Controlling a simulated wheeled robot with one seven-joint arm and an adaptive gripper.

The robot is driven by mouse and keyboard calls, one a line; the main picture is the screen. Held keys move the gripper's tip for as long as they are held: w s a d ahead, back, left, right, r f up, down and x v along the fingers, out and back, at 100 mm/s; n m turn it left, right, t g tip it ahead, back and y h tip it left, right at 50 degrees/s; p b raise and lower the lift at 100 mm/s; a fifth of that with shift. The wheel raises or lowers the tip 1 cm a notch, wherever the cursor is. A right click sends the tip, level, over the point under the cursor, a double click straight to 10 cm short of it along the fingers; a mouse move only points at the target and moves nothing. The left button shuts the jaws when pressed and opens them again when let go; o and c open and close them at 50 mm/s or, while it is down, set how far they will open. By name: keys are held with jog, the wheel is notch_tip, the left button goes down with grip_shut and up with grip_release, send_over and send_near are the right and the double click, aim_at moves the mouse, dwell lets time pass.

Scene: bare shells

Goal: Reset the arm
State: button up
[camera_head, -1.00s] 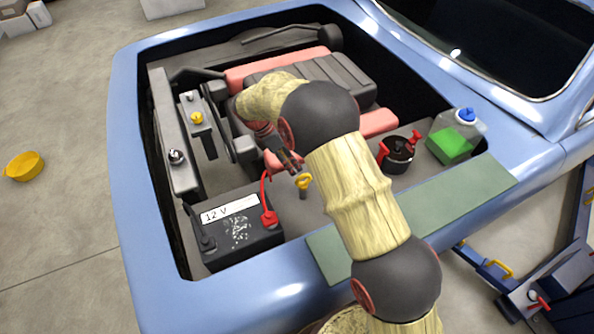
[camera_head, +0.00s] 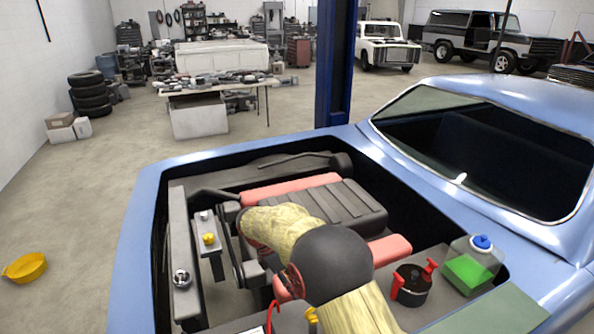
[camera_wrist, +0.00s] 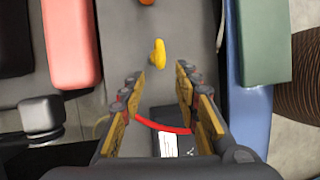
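My gripper (camera_wrist: 160,76) is open in the wrist view, with its two fingers apart and nothing held between them. A yellow pull handle (camera_wrist: 158,54) shows just beyond the fingertips. A red cable (camera_wrist: 162,126) and the battery's white label (camera_wrist: 168,145) show between the fingers, farther back. In the head view my arm reaches over the open engine bay of a blue car (camera_head: 145,235) and bends down. The gripper itself is hidden or out of frame there.
The engine block (camera_head: 335,208) with red covers fills the bay's middle. A black reservoir with red handles (camera_head: 412,285) and a green-fluid bottle (camera_head: 472,265) stand right of my arm. A yellow basin (camera_head: 25,267) lies on the open floor at left. A blue post (camera_head: 337,65) stands behind the car.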

jog(key=s+f+m+y, duration=0.1)
jog(key=s+f+m, duration=0.1)
jog(key=s+m, duration=0.45)
jog(key=s+d+r+m+t+y+b, duration=0.2)
jog(key=s+d+r+m, duration=0.6)
jog(key=s, duration=0.5)
jog(key=s+d+r+m+t+y+b, duration=0.2)
jog(key=s+d+r+m+t+b, duration=0.2)
jog(key=s+d+r+m, duration=0.3)
jog(key=s+d+r, duration=0.4)
jog(key=s+d, duration=0.1)
jog(key=s, duration=0.2)
jog(key=shift+r+m, duration=0.15)
jog(key=shift+m, duration=0.2)
jog(key=shift+d, duration=0.1)
dwell(0.6)
